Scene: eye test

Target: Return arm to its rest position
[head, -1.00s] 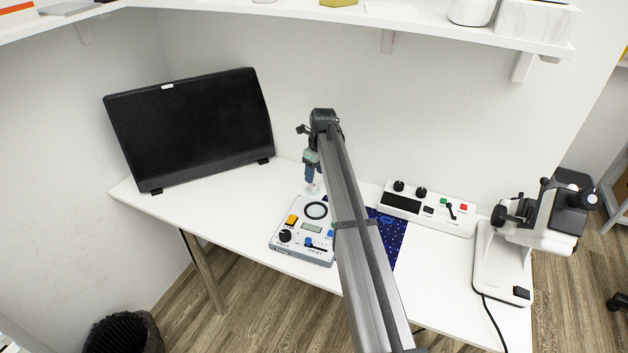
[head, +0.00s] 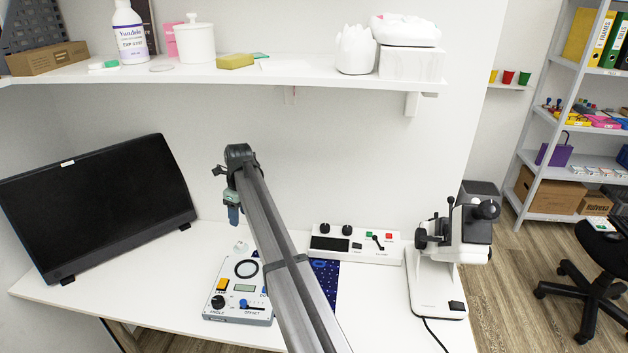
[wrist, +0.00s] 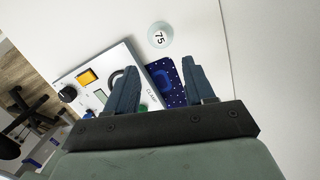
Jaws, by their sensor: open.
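My gripper (head: 234,215) hangs fingers-down at the end of my arm, above the back of the white table (head: 120,285). In the wrist view its two dark blue fingers (wrist: 160,66) are spread apart, with nothing between them. Below it stands a control box (head: 238,310) with an orange button, a black knob and a dark ring. A small round disc marked 75 (wrist: 160,36) lies on the table behind the box. My forearm hides part of the box and of a dark blue dotted mat (head: 324,275).
A black monitor (head: 100,205) stands at left. A white control panel (head: 355,245) and a microscope (head: 455,240) stand at right. A loaded wall shelf (head: 250,75) runs above my arm. A shelving rack (head: 535,175) and black chair (head: 590,285) are farther right.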

